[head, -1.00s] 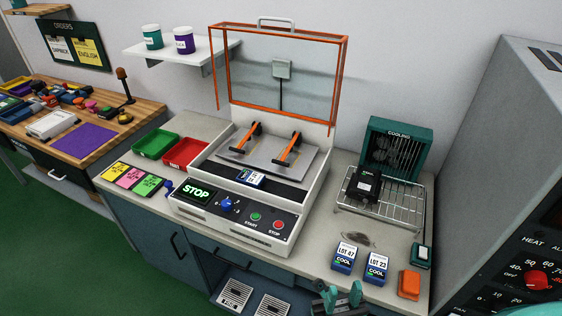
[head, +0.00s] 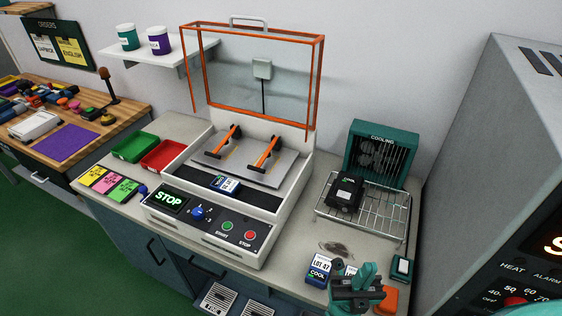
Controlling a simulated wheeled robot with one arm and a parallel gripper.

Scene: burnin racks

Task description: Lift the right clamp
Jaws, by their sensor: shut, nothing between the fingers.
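The right clamp (head: 265,153) is an orange lever with a dark end, on the grey plate inside the white test machine (head: 302,172). It leans up to the right. The left clamp (head: 226,141) is a matching orange lever beside it. The orange-framed clear cover (head: 318,75) stands raised behind them. A blue and white labelled block (head: 225,184) lies at the front of the machine bed. My teal and dark gripper (head: 356,284) is at the bottom right over the bench, well away from the clamps. It looks shut and empty, and hides part of the bench.
A block labelled LOT 07 (head: 319,270) stands left of my gripper. An orange block (head: 387,300) and a teal block (head: 402,268) lie to its right. A wire rack (head: 391,223) holds a black block (head: 345,193) before the cooling fan (head: 381,150). A red bin (head: 163,157) stands left of the machine.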

